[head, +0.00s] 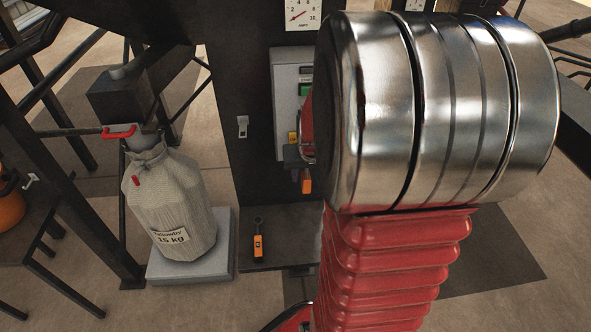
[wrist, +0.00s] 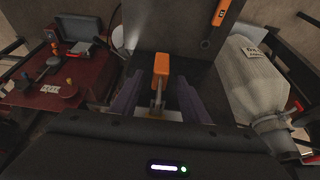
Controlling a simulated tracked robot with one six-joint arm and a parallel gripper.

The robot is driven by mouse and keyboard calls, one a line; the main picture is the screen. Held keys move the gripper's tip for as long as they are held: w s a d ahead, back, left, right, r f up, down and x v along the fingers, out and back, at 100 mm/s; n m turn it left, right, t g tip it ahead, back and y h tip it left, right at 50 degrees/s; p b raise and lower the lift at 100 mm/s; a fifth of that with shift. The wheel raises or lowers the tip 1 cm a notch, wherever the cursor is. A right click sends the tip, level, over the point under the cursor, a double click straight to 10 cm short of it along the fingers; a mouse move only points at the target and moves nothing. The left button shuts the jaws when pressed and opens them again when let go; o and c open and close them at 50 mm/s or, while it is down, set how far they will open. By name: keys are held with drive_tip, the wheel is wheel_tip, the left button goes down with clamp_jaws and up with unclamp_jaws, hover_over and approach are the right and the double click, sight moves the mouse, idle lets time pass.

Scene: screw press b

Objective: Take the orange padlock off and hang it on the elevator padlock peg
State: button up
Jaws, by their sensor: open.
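The orange padlock (head: 307,182) hangs below the grey control box, partly hidden by my arm. In the wrist view the padlock (wrist: 161,66) shows its body just beyond the fingertips, with its metal shackle between the fingers. My gripper (wrist: 157,93) has purple fingers that are apart, one on each side of the shackle; I cannot tell whether either touches it. In the head view only a little of my gripper (head: 292,155) shows at the box. A small pale plate or hook (head: 242,127) is on the dark column; I cannot tell whether it is the elevator padlock peg.
The grey control box (head: 285,88) with a green button is on the column. A 15 kg sack (head: 168,195) stands on a grey block to the left. A red table (wrist: 50,85) shows in the wrist view.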

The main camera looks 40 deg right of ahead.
sight(307, 176)
drive_tip(key=shift+x, duration=1.7)
drive_tip(key=shift+c, duration=0.3)
clamp_jaws()
drive_tip(key=shift+w+r, duration=0.1)
